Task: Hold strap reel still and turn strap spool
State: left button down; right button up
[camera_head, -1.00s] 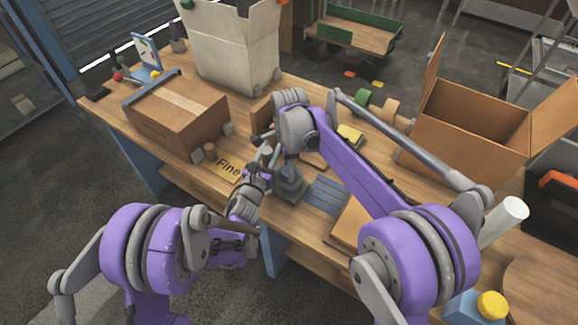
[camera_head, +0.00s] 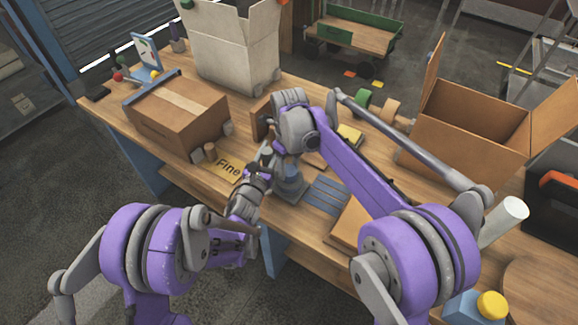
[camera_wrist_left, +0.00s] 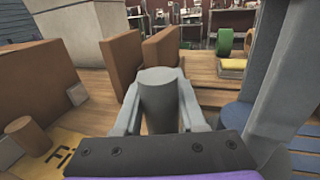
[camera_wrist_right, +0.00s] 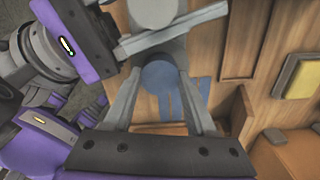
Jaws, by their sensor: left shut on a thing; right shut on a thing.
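A blue-grey device (camera_head: 290,186) stands at the front edge of the bench. My left gripper (camera_wrist_left: 160,82) is shut on a grey, slightly tapered cylinder (camera_wrist_left: 159,98), with one finger on each side. That cylinder's round top (camera_wrist_right: 153,10) shows at the top of the right wrist view. My right gripper (camera_wrist_right: 160,76) reaches down and is shut on a blue round part (camera_wrist_right: 159,73) beside the cylinder. In the head view my right wrist hides most of this grip. I cannot tell which part is the reel and which the spool.
A taped box (camera_head: 178,112) and a sign reading "Fine" (camera_head: 229,168) are left of the device. An open carton (camera_head: 470,125) stands far right, and a large beige bin (camera_head: 232,50) at the back.

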aim_at(289, 170)
jog(key=shift+m, duration=1.4)
jog(key=o, duration=1.1)
notch_tip(289, 170, up, 12)
